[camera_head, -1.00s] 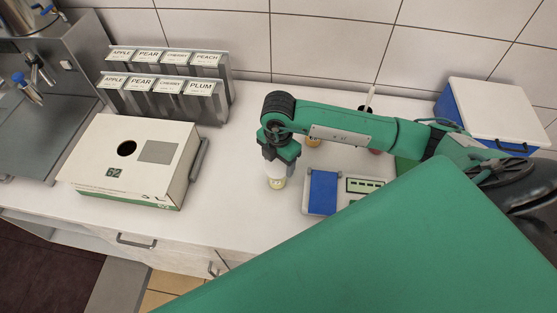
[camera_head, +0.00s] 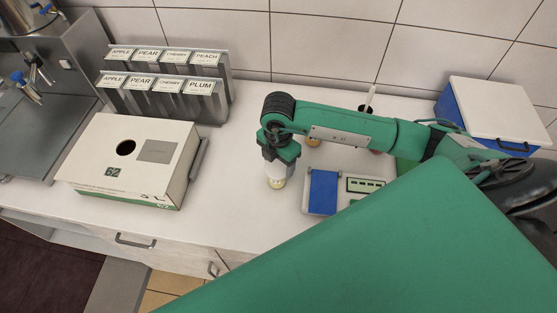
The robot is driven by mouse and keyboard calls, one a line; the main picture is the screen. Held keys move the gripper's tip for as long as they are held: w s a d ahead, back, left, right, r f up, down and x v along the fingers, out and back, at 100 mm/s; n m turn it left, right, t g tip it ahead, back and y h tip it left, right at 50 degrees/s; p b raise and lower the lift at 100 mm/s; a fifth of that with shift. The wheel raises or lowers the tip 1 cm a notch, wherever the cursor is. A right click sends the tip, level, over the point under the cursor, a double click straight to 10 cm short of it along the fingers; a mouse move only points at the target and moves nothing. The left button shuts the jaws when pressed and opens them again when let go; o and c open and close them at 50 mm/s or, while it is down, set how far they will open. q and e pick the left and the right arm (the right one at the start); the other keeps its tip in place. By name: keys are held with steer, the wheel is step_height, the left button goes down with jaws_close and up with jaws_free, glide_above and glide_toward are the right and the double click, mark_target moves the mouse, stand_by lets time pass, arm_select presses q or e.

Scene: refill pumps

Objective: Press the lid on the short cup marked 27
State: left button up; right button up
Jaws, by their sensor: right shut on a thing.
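My right gripper (camera_head: 278,157) points down over the counter, at the end of the green arm that comes in from the right. It is shut on a small white cup-like thing (camera_head: 276,170) with a pale yellow lower part (camera_head: 277,183). The gripper hides its top, so I cannot tell lid from cup or read any mark on it. I cannot tell whether it touches the counter. My left gripper is not in view.
A white box marked 62 (camera_head: 100,150) with a round hole stands left. Behind it are label racks (camera_head: 165,85). A device with a blue pad (camera_head: 322,190) lies right of the gripper. A blue bin with a white lid (camera_head: 500,105) stands back right. The counter's front middle (camera_head: 235,215) is clear.

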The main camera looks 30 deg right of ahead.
steer(key=shift+f+b, duration=0.3)
steer(key=shift+f, duration=0.1)
stand_by(0.4)
steer(key=o, duration=1)
step_height(320, 180, up, 13)
steer(key=b, duration=0.3)
step_height(320, 180, up, 7)
steer(key=p, duration=0.5)
glide_above(278, 165)
steer(key=shift+f, duration=0.1)
